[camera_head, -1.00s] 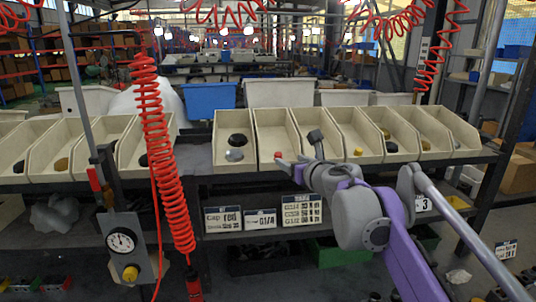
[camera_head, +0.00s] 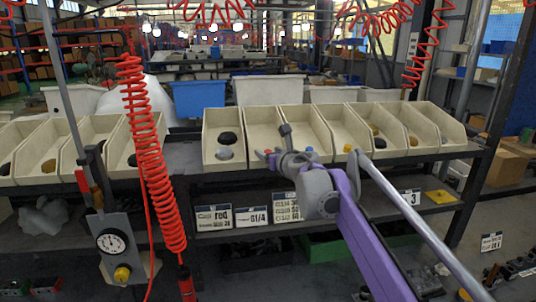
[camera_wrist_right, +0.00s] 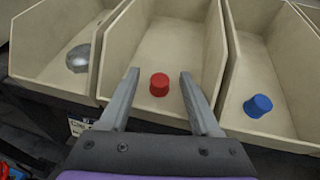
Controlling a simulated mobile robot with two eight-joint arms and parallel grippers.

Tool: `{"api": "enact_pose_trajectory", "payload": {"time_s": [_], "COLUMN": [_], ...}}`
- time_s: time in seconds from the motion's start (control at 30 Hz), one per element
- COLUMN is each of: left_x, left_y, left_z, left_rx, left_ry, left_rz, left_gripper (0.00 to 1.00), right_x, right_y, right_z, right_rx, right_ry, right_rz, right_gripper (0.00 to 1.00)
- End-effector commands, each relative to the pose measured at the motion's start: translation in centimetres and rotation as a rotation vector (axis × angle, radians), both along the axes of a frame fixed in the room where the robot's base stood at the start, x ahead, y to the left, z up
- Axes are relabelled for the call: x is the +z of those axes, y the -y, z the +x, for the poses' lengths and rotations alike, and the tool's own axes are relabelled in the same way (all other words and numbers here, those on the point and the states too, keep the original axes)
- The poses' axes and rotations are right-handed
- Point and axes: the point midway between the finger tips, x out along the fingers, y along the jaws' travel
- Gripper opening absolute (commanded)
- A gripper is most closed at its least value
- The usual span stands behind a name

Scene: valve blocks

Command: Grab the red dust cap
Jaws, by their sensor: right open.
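The red dust cap (camera_wrist_right: 159,85) stands upright on the floor of a beige bin in the right wrist view. In the head view only a bit of red (camera_head: 268,152) shows beside the fingers. My right gripper (camera_wrist_right: 159,76) is open and empty, with one finger on each side of the cap in the picture. Gaps show between cap and fingers. How far the fingertips are above the bin floor I cannot tell. In the head view my right gripper (camera_head: 267,156) is at the front of the same bin. My left gripper is not in view.
The bin to the right holds a blue cap (camera_wrist_right: 257,105); the bin to the left holds a silver domed part (camera_wrist_right: 78,58). Thin bin walls (camera_wrist_right: 217,50) stand close to the fingers. A red coiled hose (camera_head: 150,150) hangs at left. Labels (camera_head: 213,218) hang below the shelf.

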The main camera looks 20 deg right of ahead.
Motion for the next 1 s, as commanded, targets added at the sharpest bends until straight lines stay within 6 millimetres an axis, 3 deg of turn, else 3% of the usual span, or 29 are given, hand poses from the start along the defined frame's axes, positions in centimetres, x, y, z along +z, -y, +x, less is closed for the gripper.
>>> {"api": "enact_pose_trajectory", "payload": {"time_s": [0.03,0.37,0.77,1.0], "left_x": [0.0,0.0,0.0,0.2], "left_y": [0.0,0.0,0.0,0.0], "left_z": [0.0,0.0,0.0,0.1], "left_rx": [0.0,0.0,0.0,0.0], "left_ry": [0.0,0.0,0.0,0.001], "left_rz": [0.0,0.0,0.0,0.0], "left_gripper": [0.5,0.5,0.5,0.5], "right_x": [0.0,0.0,0.2,2.9], "right_y": [0.0,0.0,0.0,0.0], "right_z": [0.0,0.0,0.0,0.0], "right_rx": [0.0,0.0,0.0,0.0], "right_ry": [0.0,0.0,0.0,0.0], "right_rz": [0.0,0.0,0.0,0.0], "right_gripper": [0.59,0.0,0.0,0.0]}}
